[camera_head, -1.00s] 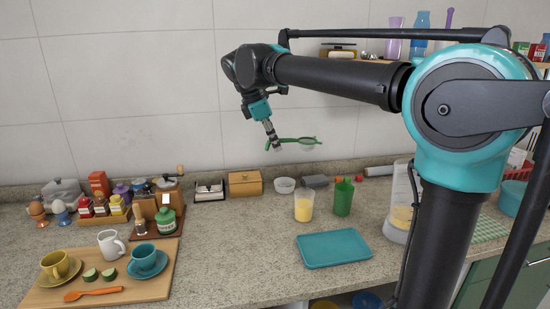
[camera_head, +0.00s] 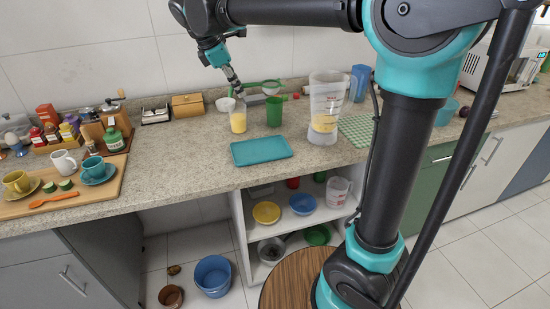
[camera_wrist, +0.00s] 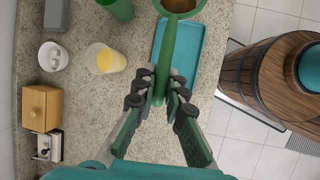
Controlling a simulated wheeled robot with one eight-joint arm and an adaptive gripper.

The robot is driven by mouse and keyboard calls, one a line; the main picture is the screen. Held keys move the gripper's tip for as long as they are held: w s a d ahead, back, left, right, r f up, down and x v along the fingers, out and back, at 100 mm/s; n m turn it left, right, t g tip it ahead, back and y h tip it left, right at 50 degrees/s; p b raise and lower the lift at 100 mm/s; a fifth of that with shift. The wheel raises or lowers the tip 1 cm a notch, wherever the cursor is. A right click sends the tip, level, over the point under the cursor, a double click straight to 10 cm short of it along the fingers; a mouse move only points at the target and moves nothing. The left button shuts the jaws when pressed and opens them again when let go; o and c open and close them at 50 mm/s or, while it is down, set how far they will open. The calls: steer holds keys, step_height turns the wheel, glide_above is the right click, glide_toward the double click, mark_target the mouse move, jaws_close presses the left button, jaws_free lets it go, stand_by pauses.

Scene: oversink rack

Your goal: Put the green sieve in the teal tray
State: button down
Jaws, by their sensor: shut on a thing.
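The green sieve (camera_head: 270,85) is in the air above the back part of the counter in the head view, held by its handle. The handle (camera_wrist: 167,62) runs up between my fingers in the wrist view, and the bowl (camera_wrist: 180,5) is cut off at the top edge. My gripper (camera_head: 238,94) is shut on that handle; the fingertips also show in the wrist view (camera_wrist: 160,88). The teal tray (camera_head: 261,150) lies flat and empty on the counter near its front edge. In the wrist view the tray (camera_wrist: 208,50) is below the sieve, partly hidden by it and my fingers.
A glass of yellow liquid (camera_head: 238,121) and a green cup (camera_head: 274,111) stand just behind the tray. A clear pitcher (camera_head: 325,108) stands to its right. A wooden board (camera_head: 110,172) with cups lies at the left. Counter between board and tray is clear.

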glide_above(249, 152)
steer(key=s+a, duration=0.1)
step_height(249, 152, down, 15)
steer(key=shift+a+f, duration=0.1)
steer(key=shift+f, duration=2.55)
steer(key=shift+f, duration=0.1)
steer(key=c, duration=2)
jaws_free()
steer(key=o, duration=0.4)
steer(key=v, duration=1.2)
